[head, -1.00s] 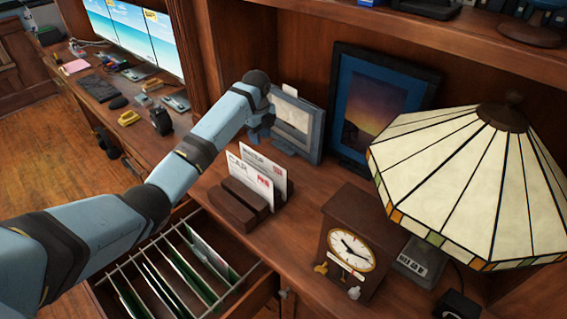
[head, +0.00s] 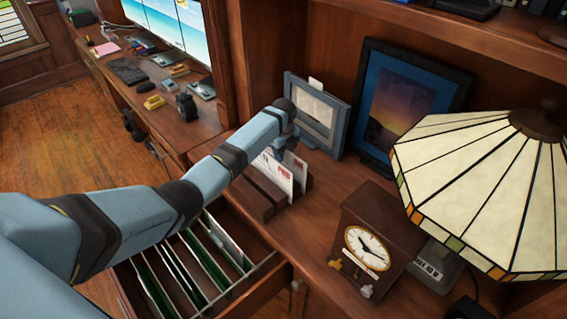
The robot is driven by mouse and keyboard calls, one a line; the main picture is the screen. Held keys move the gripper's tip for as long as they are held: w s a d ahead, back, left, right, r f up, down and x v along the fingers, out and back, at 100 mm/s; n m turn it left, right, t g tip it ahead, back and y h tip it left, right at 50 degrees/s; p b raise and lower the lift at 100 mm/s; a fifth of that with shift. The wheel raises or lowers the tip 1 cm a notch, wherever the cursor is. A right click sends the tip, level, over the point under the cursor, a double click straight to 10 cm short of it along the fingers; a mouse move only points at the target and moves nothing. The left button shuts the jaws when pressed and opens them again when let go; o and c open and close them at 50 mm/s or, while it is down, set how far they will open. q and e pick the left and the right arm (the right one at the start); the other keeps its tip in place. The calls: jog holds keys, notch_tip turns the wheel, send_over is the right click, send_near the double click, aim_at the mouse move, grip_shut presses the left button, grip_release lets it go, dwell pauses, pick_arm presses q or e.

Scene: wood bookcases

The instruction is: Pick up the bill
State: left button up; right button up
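White printed envelopes with red marks stand upright in a dark wooden letter holder (head: 252,200) on the desk. One envelope (head: 297,167) shows at the holder's right end, and I cannot read which is the bill. My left arm reaches in from the left and partly covers the holder and envelopes. My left gripper (head: 289,143) is pointed down at the envelopes' upper edges, close above or behind them. Its fingers are small and partly hidden, so I cannot tell whether they are open or touch paper. My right gripper is out of view.
An open drawer (head: 262,277) with hanging green folders lies below my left arm. A grey-framed picture (head: 318,113) stands just behind the gripper. A wooden clock (head: 375,232) and a stained-glass lamp (head: 480,185) stand to the right, a dark-framed sunset picture (head: 405,105) behind.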

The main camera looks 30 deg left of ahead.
pick_arm(q)
jog(key=shift+f, duration=0.65)
grip_shut()
jog(key=shift+r, duration=0.15)
